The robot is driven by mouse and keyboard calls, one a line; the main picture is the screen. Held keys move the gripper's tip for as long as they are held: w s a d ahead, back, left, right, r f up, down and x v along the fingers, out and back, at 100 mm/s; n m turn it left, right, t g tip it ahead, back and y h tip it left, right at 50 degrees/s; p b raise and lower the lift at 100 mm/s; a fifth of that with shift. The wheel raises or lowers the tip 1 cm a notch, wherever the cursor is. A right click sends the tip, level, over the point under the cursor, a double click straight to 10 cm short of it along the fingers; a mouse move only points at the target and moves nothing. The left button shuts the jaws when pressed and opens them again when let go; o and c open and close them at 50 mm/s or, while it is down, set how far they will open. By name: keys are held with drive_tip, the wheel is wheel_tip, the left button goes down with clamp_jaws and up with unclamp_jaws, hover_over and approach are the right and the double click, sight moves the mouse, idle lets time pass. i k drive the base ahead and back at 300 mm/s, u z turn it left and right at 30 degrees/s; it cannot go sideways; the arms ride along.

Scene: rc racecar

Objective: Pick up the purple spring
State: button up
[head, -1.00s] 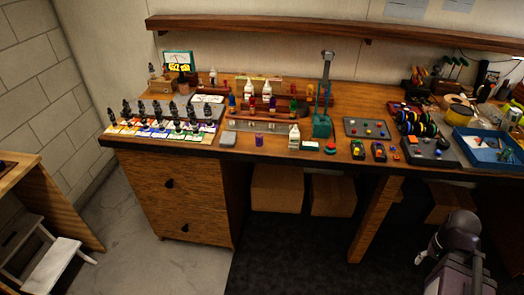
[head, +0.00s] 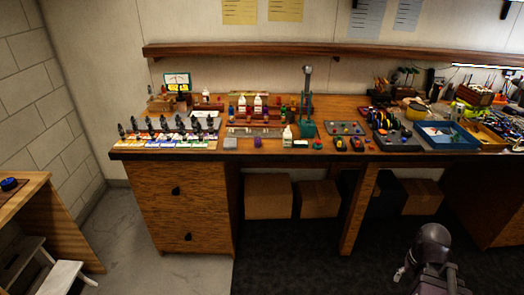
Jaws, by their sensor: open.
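The purple spring (head: 257,142) is a small upright purple piece near the front edge of the wooden workbench (head: 140,154), left of the middle. It stands between a small grey block and a white bottle. It is too small to make out its coils. My arm (head: 435,243) shows at the bottom right, over the dark floor, well in front of the bench and away from the spring. I cannot make out gripper fingers on it.
A white bottle (head: 287,137) stands right of the spring, and a grey block (head: 230,142) left of it. A green press (head: 307,128) rises behind. A blue tray (head: 447,137) is at right. The floor before the bench is clear.

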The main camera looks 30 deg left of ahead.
sight(257, 141)
drive_tip(key=z, duration=0.4)
drive_tip(key=k, duration=0.4)
drive_tip(key=u, duration=2.25)
drive_tip(key=i, duration=1)
drive_tip(key=u, duration=0.05)
